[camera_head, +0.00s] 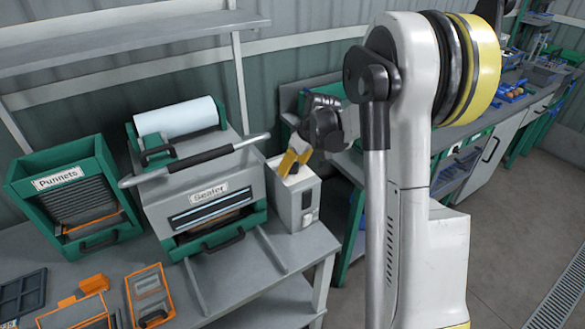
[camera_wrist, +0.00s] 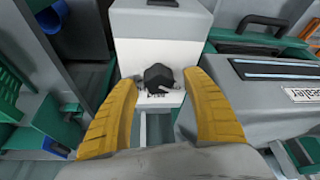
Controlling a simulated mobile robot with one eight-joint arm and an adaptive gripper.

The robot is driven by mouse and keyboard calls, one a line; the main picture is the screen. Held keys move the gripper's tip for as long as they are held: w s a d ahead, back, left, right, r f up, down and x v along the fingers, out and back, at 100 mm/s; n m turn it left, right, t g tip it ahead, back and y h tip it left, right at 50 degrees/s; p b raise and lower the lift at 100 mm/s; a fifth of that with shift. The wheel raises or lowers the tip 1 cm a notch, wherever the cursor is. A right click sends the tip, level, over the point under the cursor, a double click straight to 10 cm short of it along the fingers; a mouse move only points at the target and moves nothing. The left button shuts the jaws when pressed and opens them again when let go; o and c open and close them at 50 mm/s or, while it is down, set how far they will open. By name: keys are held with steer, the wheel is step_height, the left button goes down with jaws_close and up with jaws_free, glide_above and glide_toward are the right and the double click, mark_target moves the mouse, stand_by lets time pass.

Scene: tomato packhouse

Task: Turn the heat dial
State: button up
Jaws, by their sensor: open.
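The dial is partly hidden there by the fingers. I cannot tell whether a finger touches the dial.
The grey sealer (camera_head: 165,203) with a long lever handle (camera_head: 197,160) stands close to the left of the box. A green punnets rack (camera_head: 108,195) is farther left. An orange-framed tray (camera_head: 133,281) lies on the bench. Floor is clear at the right.

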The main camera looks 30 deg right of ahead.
steer(key=shift+w+f, duration=0.1)
steer(key=shift+f, duration=0.05)
steer(key=shift+c, duration=0.5)
steer(key=c, duration=1.1)
steer(key=m+h, duration=0.1)
steer(key=m, duration=0.3)
steer(key=shift+h, duration=0.3)
steer(key=shift+m+h+b, duration=0.4)
steer(key=shift+m+h, duration=0.4)
steer(key=shift+m, duration=1.6)
